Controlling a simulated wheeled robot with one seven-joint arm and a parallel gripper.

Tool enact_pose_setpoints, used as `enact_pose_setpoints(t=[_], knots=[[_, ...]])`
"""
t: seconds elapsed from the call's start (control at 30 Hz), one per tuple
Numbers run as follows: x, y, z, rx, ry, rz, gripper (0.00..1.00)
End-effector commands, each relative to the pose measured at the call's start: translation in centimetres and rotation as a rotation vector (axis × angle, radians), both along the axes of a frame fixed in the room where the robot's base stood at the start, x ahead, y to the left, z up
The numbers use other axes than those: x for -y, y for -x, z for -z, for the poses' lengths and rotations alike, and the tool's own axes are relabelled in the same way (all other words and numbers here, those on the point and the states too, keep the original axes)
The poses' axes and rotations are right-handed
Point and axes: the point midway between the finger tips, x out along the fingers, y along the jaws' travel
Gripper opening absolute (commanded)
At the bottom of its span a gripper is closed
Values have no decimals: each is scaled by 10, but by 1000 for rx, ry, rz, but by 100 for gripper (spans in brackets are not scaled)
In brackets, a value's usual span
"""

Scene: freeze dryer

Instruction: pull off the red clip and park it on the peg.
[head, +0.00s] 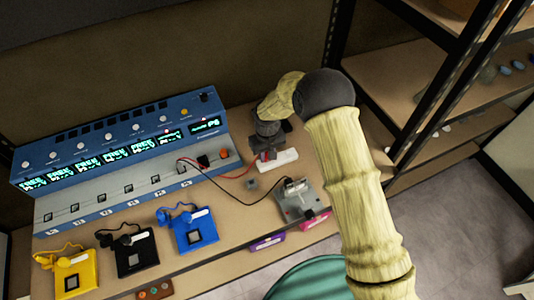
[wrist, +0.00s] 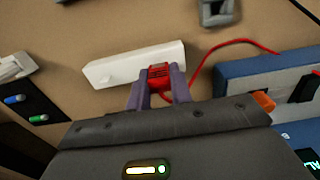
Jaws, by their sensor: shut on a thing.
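The red clip (wrist: 159,75) sits between the fingers of my gripper (wrist: 158,92) in the wrist view, with its red cable (wrist: 215,44) curving away to the right. My gripper is shut on it, close to a white block (wrist: 115,68) on the table. Whether the clip touches the block cannot be told. In the head view my gripper (head: 267,154) points down beside the white block (head: 285,161), and its fingertips are mostly hidden. The red cable (head: 235,176) runs from there to the blue instrument. I cannot clearly identify the peg.
A blue instrument (head: 110,140) with lit displays stands at the back left. A grey device (head: 300,205) with a black cable lies in front of my gripper. Yellow (head: 85,272), black (head: 138,258) and blue (head: 182,240) units line the front. Shelves stand at the right.

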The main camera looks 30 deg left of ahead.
Motion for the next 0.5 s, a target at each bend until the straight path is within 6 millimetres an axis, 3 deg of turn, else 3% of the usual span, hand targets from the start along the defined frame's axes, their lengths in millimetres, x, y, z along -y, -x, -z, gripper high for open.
enact_pose_setpoints(t=[0.5], knots=[[0,0,9,-1,1,0,0]])
